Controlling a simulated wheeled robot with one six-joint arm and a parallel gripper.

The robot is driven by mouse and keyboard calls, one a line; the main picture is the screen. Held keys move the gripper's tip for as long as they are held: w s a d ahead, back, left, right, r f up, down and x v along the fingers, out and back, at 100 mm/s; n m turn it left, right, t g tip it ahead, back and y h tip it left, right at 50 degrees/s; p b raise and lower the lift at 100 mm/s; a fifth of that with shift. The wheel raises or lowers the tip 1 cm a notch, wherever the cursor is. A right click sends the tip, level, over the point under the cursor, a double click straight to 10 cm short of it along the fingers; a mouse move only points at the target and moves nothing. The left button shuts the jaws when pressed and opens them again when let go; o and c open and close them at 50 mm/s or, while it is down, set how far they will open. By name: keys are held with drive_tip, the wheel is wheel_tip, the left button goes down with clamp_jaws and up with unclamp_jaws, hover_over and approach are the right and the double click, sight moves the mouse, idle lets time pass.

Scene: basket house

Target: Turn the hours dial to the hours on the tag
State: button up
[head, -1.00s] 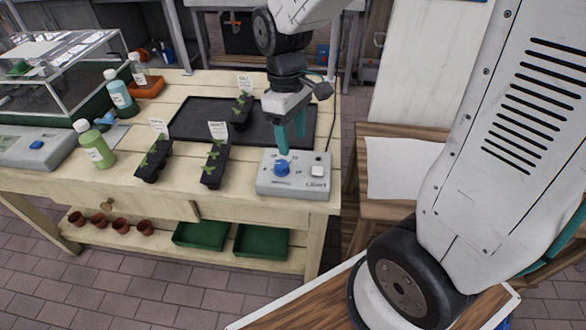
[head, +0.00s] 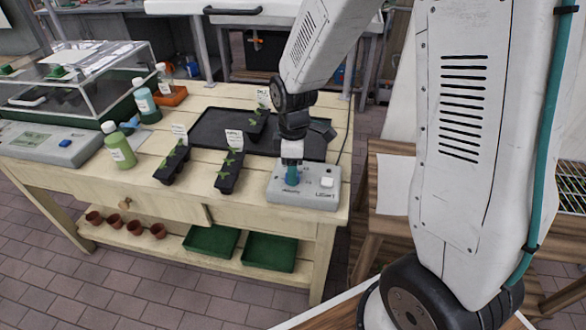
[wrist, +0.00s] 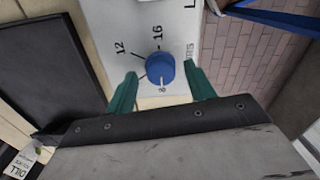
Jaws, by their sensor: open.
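The grey light box (head: 310,198) sits at the right front corner of the wooden table. Its blue hours dial (wrist: 160,68) shows in the wrist view, with 8, 12 and 16 printed around it. I cannot tell for sure which number the dial points to. My gripper (wrist: 160,72) is open, one teal finger on each side of the dial; whether they touch it is unclear. In the head view, my gripper (head: 292,175) points down over the box and hides most of the dial. A white tag (wrist: 22,160) reads DILL; its smaller line is unreadable.
Three black seedling trays, one of them the front middle tray (head: 229,174), carry white tags too small to read. A white button (head: 327,182) is on the box, right of the dial. Bottles (head: 118,148) stand left.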

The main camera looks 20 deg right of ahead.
drive_tip(key=shift+f, duration=0.35)
drive_tip(key=c, duration=1)
drive_tip(key=shift+m, duration=0.3)
drive_tip(key=m, duration=0.5)
drive_tip(key=shift+s, duration=0.1)
drive_tip(key=m, duration=0.6)
